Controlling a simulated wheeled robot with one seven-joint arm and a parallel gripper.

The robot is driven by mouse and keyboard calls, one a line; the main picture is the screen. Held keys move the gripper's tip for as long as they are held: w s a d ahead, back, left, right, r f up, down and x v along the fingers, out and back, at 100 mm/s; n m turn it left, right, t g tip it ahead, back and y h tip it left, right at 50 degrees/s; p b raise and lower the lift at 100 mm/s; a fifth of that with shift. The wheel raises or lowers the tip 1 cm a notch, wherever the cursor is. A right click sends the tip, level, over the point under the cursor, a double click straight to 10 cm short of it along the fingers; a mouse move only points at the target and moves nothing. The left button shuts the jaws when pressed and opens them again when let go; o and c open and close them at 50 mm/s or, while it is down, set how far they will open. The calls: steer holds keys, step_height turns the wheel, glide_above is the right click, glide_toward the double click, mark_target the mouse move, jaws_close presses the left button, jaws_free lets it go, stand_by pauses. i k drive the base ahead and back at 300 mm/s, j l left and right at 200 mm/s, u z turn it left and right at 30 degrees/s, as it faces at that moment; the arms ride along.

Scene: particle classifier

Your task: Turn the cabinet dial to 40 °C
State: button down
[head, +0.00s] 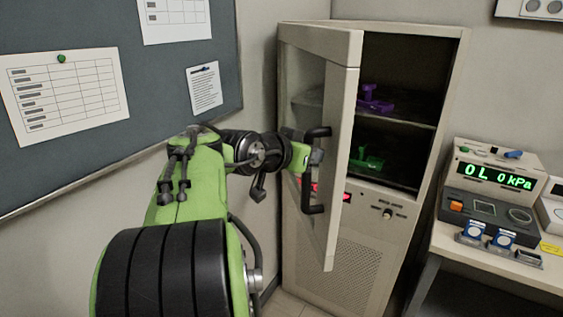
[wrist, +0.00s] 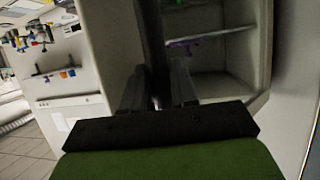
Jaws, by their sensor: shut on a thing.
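The cabinet (head: 350,285) stands in the corner with its door (head: 343,120) swung open toward me. My gripper (head: 314,157) is shut on the black door handle (head: 307,195); in the wrist view the handle (wrist: 152,35) runs up between the fingers (wrist: 157,90). The dial (head: 388,214) is a small knob on the front panel below the chamber, to the right of the door edge. My gripper is apart from it. Its setting is too small to read. A red display (head: 347,197) is partly hidden by the door.
Shelves inside hold a purple rack (head: 374,103) and a green rack (head: 367,162). A bench (head: 480,258) at right carries instruments, including a green kPa readout (head: 495,178). A wall board (head: 100,120) is close on the left. Floor between cabinet and bench is narrow.

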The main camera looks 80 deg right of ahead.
mark_target(387, 213)
steer(key=k+l, duration=0.3)
steer(key=k+l+u, duration=0.15)
steer(key=k, duration=0.4)
steer(key=k+l, duration=0.35)
steer(key=k+u, duration=0.05)
